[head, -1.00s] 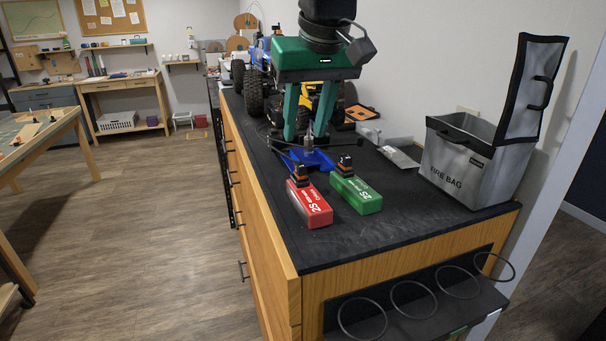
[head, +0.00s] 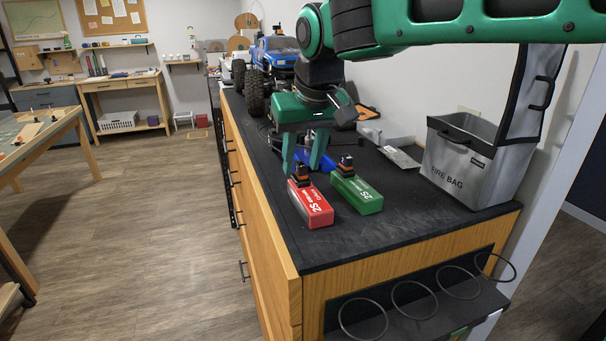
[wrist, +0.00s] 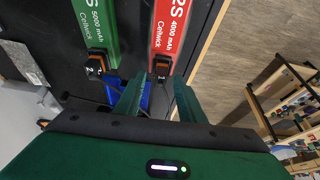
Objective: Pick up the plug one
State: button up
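A red battery pack (head: 313,206) lies on the dark bench top, with a black and orange plug (head: 301,176) at its far end. In the wrist view this plug (wrist: 162,67) seems to bear a "1". A green battery pack (head: 360,195) lies just right of it, with a similar plug (head: 346,165) at its far end. That plug (wrist: 96,65) seems to be marked "2" in the wrist view. My gripper (head: 304,163) points down just behind the red pack's plug. Its fingers are apart, with nothing held between them; contact with the plug cannot be told.
A blue part (head: 320,158) lies close behind the plugs, partly hidden by my fingers. A grey fire bag (head: 452,165) stands open at the right. A blue truck (head: 276,52) with big wheels stands farther back. The bench's front right is clear.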

jog(key=shift+c, duration=0.2)
grip_shut()
jog(key=shift+r, duration=0.1)
